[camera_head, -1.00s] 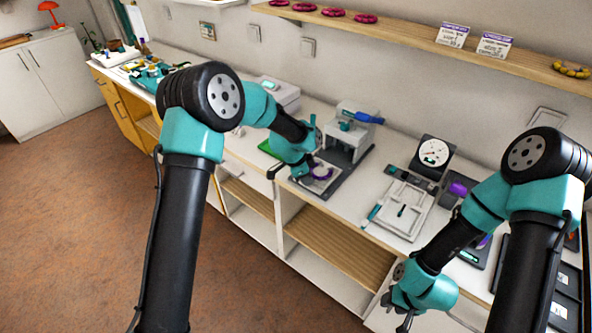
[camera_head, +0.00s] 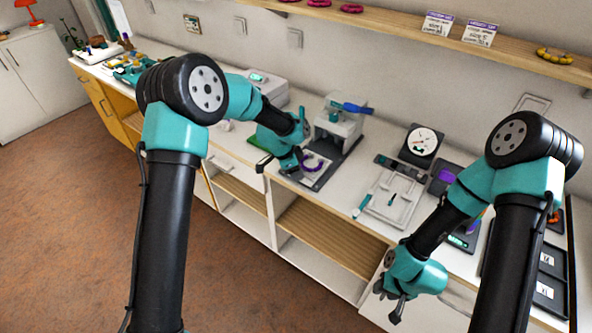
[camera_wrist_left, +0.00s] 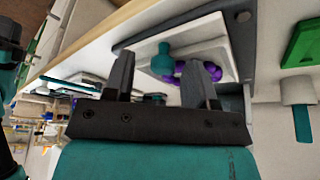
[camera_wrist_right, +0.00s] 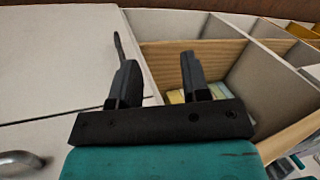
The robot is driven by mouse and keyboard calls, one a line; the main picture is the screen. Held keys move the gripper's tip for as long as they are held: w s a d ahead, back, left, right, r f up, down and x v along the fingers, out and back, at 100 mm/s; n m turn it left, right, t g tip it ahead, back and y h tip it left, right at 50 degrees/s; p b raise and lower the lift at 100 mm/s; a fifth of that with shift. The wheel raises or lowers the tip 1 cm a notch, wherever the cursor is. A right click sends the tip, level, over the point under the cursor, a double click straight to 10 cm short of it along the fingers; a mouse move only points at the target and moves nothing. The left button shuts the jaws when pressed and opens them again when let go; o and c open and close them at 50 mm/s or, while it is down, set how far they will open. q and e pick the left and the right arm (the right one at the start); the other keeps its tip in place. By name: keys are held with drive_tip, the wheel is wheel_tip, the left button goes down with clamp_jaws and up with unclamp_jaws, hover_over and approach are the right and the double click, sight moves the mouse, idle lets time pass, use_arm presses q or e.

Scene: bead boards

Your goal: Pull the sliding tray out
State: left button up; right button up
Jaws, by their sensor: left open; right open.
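The sliding tray (camera_head: 316,180) is a pale square plate at the foot of the press (camera_head: 340,121), on a dark base. A ring of purple beads (camera_wrist_left: 184,71) lies on it. A teal knob (camera_wrist_left: 162,62) stands at the tray's near side in the left wrist view. My left gripper (camera_wrist_left: 158,68) is open, with its fingers apart on either side of the knob in the picture. Whether they touch it I cannot tell. My right gripper (camera_head: 388,302) is open and empty, low in front of the counter; it also shows in the right wrist view (camera_wrist_right: 157,78).
Right of the press stand a white frame tray (camera_head: 408,207), a dial gauge (camera_head: 422,141) and dark boards at the far right. A green pad (camera_wrist_left: 304,44) lies near the press. Open shelves (camera_head: 330,236) lie below the counter's front edge.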

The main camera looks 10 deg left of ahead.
use_arm(q)
drive_tip(key=v, duration=1.7)
drive_tip(key=shift+s+a, duration=0.1)
drive_tip(key=s+a+f+n, duration=0.1)
drive_tip(key=s+f+n, duration=0.1)
drive_tip(key=f, duration=0.5)
drive_tip(key=s+a+f+n, duration=0.1)
drive_tip(key=s+f+n, duration=0.2)
drive_tip(key=f, duration=0.4)
drive_tip(key=s+a+f+n, duration=0.2)
drive_tip(key=s+f+n, duration=0.3)
drive_tip(key=s+f, duration=0.4)
drive_tip(key=s+a+f+n, duration=0.3)
drive_tip(key=s+f+n, duration=0.3)
drive_tip(key=s, duration=0.9)
wheel_tip(320, 180, down, 4)
drive_tip(key=shift+r, duration=0.1)
